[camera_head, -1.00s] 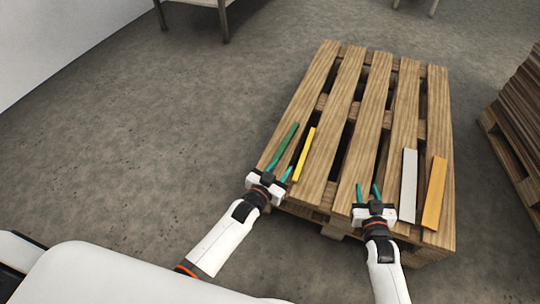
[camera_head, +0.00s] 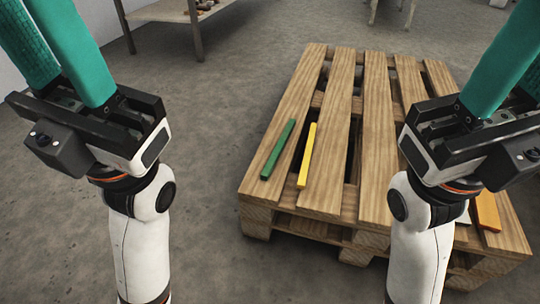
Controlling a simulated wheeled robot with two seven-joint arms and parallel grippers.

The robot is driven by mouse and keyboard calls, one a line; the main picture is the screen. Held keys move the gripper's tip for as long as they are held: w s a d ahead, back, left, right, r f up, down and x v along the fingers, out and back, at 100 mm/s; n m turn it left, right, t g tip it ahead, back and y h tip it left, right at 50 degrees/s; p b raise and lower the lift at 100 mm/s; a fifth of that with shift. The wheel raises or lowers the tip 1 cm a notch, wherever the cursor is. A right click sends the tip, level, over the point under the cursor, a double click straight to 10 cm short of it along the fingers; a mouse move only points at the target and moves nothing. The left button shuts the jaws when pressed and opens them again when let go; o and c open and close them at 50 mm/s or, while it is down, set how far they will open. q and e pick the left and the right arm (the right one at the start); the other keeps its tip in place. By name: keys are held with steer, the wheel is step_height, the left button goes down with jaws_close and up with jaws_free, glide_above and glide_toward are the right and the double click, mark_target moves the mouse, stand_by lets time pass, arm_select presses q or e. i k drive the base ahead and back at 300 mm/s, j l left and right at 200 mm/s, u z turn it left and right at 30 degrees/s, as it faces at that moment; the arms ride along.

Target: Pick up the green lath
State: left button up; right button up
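The green lath (camera_head: 278,150) lies flat on the left board of the wooden pallet (camera_head: 320,75), left of and apart from the yellow lath (camera_head: 307,155). My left gripper (camera_head: 50,40) is raised close to the camera at the upper left. Its teal fingers stand apart with nothing between them, and their tips are cut off by the frame. My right gripper (camera_head: 515,70) is raised at the right edge, its fingers apart and partly out of view. Neither gripper touches the green lath, which is fully visible.
An orange lath (camera_head: 487,211) and part of a white lath (camera_head: 462,216) lie on the pallet's right side, partly behind my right arm. A table (camera_head: 170,12) stands at the back left. The floor left of the pallet is clear.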

mark_target(265, 174)
steer(key=i+j, duration=0.7)
steer(key=i, duration=0.15)
